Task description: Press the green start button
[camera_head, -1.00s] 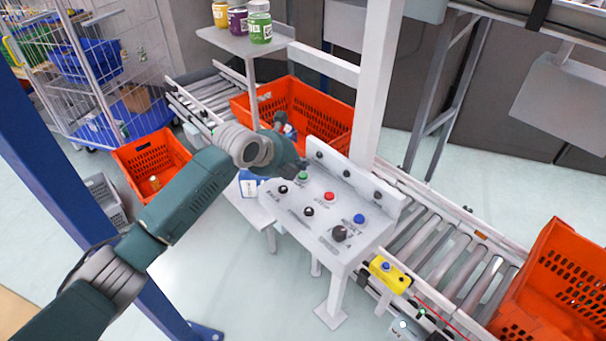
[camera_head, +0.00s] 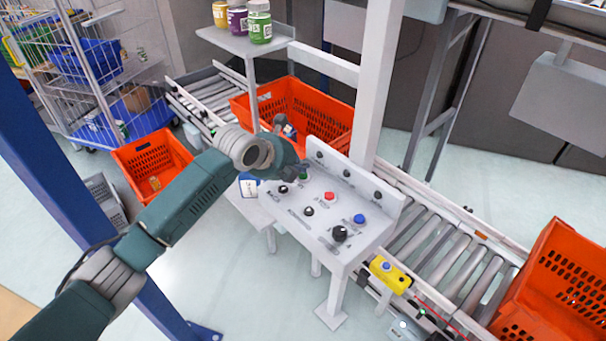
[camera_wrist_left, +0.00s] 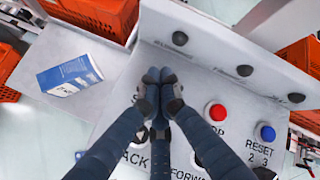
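The white control panel (camera_head: 325,215) carries the green start button (camera_head: 303,176), partly covered by my left gripper. A red stop button (camera_head: 329,196) and a blue reset button (camera_head: 359,218) sit to its right. My left gripper (camera_head: 296,172) is at the panel's upper left, right at the green button; contact cannot be told. In the left wrist view its fingertips (camera_wrist_left: 160,80) are bunched together with nothing seen between them, and they hide the green button. The red button (camera_wrist_left: 217,112) and blue button (camera_wrist_left: 267,133) show to their right. My right gripper is out of view.
Black knobs (camera_head: 309,211) sit lower on the panel, and a raised back ledge (camera_head: 360,185) with dark buttons stands behind it. A blue-white box (camera_wrist_left: 70,75) lies left of the panel. Orange totes (camera_head: 335,125) and a roller conveyor (camera_head: 440,245) are behind. A white post (camera_head: 376,90) rises nearby.

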